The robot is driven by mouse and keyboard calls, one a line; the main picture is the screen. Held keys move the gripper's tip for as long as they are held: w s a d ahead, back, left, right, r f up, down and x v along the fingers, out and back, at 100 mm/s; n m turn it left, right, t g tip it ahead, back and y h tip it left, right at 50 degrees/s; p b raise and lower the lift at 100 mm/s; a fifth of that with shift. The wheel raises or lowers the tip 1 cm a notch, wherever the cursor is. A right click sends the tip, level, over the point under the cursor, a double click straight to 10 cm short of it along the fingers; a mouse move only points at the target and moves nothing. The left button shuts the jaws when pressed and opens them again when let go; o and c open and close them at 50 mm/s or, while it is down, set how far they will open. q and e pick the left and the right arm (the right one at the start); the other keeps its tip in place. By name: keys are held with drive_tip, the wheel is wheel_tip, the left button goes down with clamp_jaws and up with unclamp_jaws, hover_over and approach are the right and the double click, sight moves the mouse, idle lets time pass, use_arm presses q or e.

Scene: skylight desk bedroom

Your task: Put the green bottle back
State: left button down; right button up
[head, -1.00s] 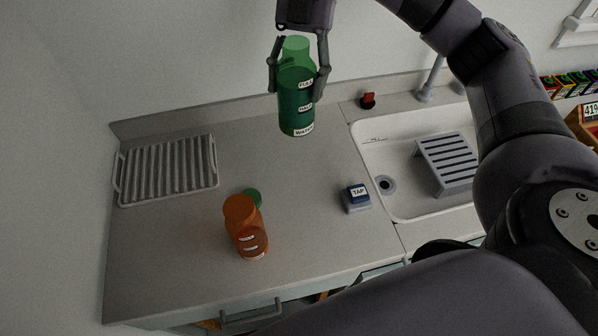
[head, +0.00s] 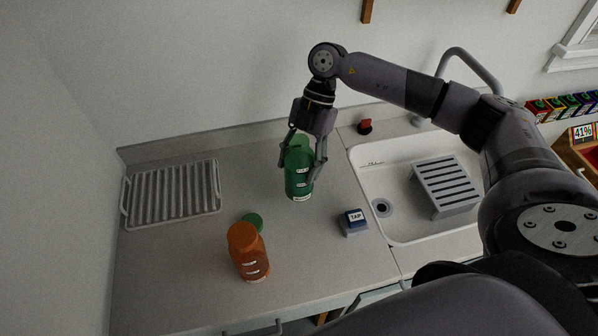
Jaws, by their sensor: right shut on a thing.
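The green bottle (head: 298,182) is a translucent green bottle with white labels. It is upright near the middle of the counter, left of the sink, and its base looks on or just above the counter; I cannot tell which. My right gripper (head: 303,170) comes down from above and is shut on the bottle, one finger on each side. A round green disc, perhaps a lid (head: 254,222), lies on the counter behind an orange bottle (head: 249,258). My left gripper is not in view.
A ribbed drying rack (head: 172,193) lies at the left of the counter. A block marked TAP (head: 352,222) stands by the sink (head: 400,232), which holds a slatted grey stand (head: 445,185). A small red item (head: 365,127) sits at the back. Counter between rack and bottle is clear.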

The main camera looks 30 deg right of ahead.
sight(299, 177)
wheel_tip(299, 177, down, 4)
drive_tip(key=shift+f+p, duration=0.1)
drive_tip(key=shift+p, duration=0.35)
drive_tip(key=shift+f, duration=0.25)
drive_tip(key=shift+f, duration=0.1)
drive_tip(key=o, duration=1.6)
drive_tip(key=shift+b+v, duration=1.9)
drive_tip(key=shift+v, duration=4.2)
drive_tip(key=shift+a, duration=0.1)
